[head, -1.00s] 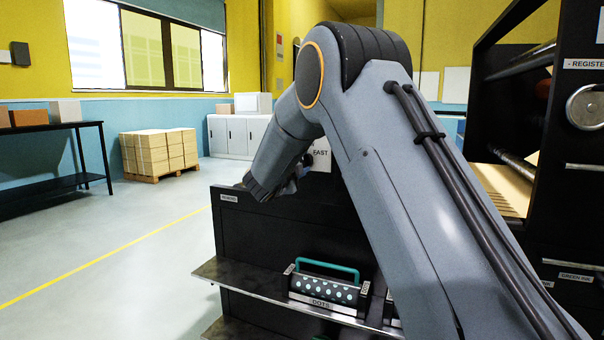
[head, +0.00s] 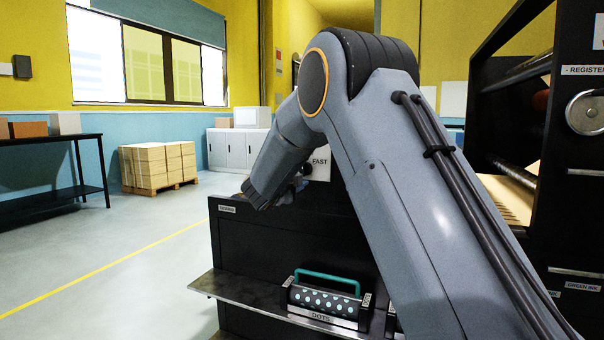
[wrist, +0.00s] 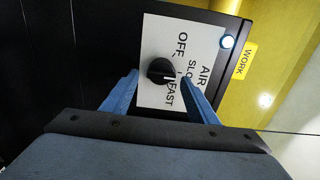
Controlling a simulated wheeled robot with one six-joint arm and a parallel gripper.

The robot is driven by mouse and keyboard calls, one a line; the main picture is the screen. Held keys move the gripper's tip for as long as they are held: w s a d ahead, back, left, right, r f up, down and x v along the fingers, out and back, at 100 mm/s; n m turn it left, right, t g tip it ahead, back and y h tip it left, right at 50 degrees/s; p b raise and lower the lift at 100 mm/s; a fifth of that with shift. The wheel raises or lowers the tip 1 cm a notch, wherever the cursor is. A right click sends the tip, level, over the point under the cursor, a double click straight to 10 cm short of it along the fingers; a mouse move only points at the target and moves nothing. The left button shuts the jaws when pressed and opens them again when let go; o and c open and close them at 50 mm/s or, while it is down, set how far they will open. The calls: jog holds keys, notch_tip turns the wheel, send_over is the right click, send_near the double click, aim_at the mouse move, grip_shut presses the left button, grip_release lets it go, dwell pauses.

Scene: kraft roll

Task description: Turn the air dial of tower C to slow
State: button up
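The air dial (wrist: 161,70) is a black knob on a white plate (wrist: 153,36) lettered AIR, OFF, SLOW and FAST in the wrist view. A light mark shows at its right side, near SLOW and FAST; I cannot tell its exact setting. My gripper (wrist: 158,80) is open, with one blue finger on each side of the dial; contact is not clear. The right finger covers part of the SLOW lettering. In the head view, my gripper (head: 262,196) is at the panel top, and the plate's FAST corner (head: 320,165) shows while the dial is hidden.
A lit lamp (wrist: 228,42) and a yellow WORK label (wrist: 243,61) sit beside the plate. Below, a shelf (head: 235,291) bears a dotted roller labelled DOTS (head: 325,296). A dark machine frame (head: 555,215) stands right. The floor at left is open.

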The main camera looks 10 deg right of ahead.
jog(key=b+v, duration=0.1)
jog(key=v, duration=0.6)
jog(key=shift+s+a, duration=0.2)
jog(key=shift+s, duration=0.15)
